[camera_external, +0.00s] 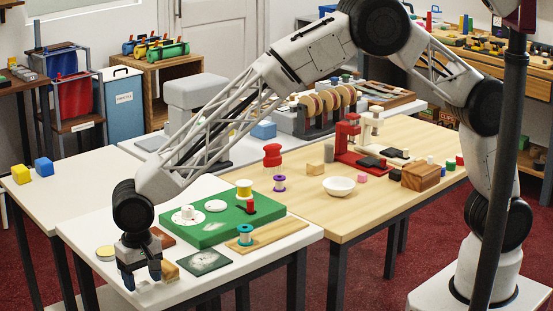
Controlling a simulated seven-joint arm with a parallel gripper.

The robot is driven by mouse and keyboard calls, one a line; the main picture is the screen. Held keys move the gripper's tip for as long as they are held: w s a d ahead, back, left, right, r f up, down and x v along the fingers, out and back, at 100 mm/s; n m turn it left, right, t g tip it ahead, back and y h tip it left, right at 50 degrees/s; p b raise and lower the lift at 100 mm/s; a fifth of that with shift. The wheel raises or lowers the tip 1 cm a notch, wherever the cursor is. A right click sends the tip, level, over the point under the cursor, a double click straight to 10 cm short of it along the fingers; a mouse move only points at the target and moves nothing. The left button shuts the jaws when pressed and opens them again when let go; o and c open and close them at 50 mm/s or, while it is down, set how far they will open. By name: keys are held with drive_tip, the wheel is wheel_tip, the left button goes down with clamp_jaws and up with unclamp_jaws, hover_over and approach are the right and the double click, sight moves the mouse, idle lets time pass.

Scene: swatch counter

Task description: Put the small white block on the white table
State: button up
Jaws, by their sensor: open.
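My gripper (141,277) is open, low over the near-left corner of the front white table (88,226), with its fingers pointing down. A small pale patch shows between and below the fingers; I cannot tell whether it is the small white block or bare tabletop. I cannot pick out the small white block for certain elsewhere. A tan wooden block (171,270) lies just right of the fingers. A second white table (70,185) stands behind to the left.
A green board (215,228) with white discs and spools, a dark green tile (204,262) and a wooden board with a teal spool (245,234) lie right of my gripper. A round yellowish lid (106,253) lies left. The wooden table (330,217) holds a white bowl (339,186).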

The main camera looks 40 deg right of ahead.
sight(143, 285)
wheel_tip(143, 285, up, 11)
idle(0.5)
drive_tip(key=shift+f, duration=0.1)
idle(0.4)
idle(0.4)
